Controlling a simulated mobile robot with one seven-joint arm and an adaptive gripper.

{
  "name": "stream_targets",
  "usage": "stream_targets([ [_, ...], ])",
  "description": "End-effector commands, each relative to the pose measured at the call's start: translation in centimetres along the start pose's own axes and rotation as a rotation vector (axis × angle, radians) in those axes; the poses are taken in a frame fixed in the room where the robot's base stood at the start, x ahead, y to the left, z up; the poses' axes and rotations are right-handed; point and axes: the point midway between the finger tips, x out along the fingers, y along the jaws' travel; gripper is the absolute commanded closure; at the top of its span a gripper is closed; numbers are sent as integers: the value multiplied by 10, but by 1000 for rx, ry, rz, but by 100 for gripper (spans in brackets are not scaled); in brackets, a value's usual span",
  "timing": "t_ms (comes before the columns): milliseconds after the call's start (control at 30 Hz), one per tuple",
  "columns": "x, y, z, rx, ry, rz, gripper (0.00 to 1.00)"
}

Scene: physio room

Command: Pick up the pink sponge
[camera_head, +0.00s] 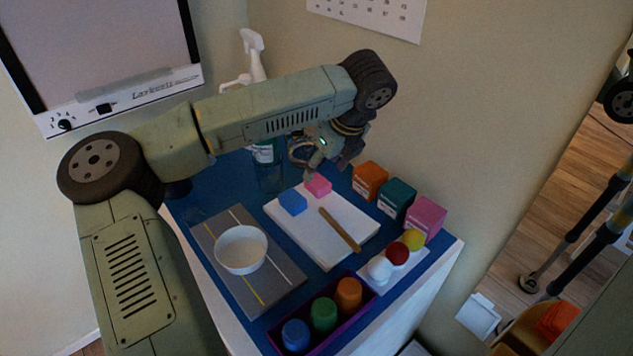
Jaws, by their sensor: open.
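The pink sponge (318,186) is a small block on the far part of the white board (346,218). A blue block (293,202) lies beside it to the left. My gripper (318,167) is just above and behind the pink sponge, pointing down, with its fingers open. My arm hides part of the wrist and the area behind it. I cannot tell whether a fingertip touches the sponge.
A wooden stick (340,230) lies on the board. Orange (369,181), teal (396,199) and pink (425,219) boxes stand right, near coloured balls (397,253). A bottle (267,168) stands behind left. A white bowl (241,249) and purple tray (372,294) are in front.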

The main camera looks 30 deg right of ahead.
Motion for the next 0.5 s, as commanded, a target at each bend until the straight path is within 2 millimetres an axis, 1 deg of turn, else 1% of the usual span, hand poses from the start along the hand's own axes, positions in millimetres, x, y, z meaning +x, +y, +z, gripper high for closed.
stream_targets([
  [133, 14, 1, -1, 2, 6, 1, 42],
  [300, 40, 2, -3, 1, 5, 0, 42],
  [400, 49, 2, -3, 2, 3, 0, 42],
  [500, 52, 2, -3, 2, 2, -1, 42],
])
